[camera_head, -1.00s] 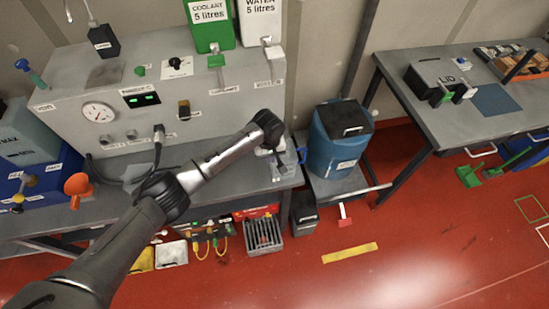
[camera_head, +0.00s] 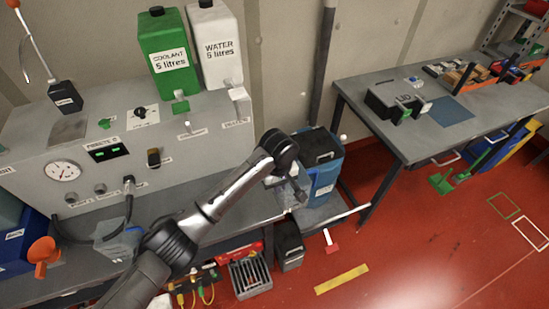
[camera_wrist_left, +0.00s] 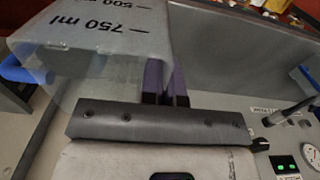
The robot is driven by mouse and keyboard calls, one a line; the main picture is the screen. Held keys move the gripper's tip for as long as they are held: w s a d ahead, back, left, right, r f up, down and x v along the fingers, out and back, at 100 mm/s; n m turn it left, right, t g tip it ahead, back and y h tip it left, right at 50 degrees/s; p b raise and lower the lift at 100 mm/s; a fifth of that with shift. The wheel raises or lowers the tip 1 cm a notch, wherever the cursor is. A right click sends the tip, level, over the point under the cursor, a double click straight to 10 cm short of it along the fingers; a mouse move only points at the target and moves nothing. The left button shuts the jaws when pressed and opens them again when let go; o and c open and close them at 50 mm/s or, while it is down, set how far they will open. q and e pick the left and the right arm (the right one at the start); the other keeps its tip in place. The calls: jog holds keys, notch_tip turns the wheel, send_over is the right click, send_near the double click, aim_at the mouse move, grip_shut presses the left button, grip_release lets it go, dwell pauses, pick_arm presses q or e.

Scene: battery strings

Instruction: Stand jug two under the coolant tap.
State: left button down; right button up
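My left gripper (camera_head: 284,182) is over the right end of the grey bench, in front of the blue drum. In the left wrist view its two purple fingers (camera_wrist_left: 167,82) are close together at the side wall of a clear measuring jug (camera_wrist_left: 100,40) marked 500 ml and 750 ml. They appear shut on that wall. No jug number is readable. Another clear jug (camera_head: 118,243) stands on the bench at the left, partly behind my arm. A green tap (camera_head: 181,106) juts out under the green coolant container (camera_head: 167,55). My right gripper is out of view.
A white water container (camera_head: 215,45) stands beside the coolant container on the grey panel. A blue drum (camera_head: 325,185) stands to the right of the bench.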

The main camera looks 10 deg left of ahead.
pick_arm(q)
jog(key=s+d+r+m, duration=0.5)
jog(key=s+r+m, duration=0.2)
jog(key=s, duration=0.3)
jog(key=s+a+r, duration=0.1)
jog(key=a+r, duration=0.3)
jog(key=a, duration=0.4)
jog(key=s+a+r, duration=0.1)
jog(key=a+r, duration=0.2)
jog(key=a, duration=0.6)
jog(key=s+r+p, duration=0.4)
jog(key=r+p, duration=0.5)
jog(key=p, duration=0.1)
jog(key=s+r+p, duration=0.4)
jog(key=r+p, duration=0.4)
jog(key=p, duration=0.2)
jog(key=shift+s+d+r, duration=0.3)
jog(key=shift+s+r, duration=0.05)
jog(key=shift+r, duration=0.05)
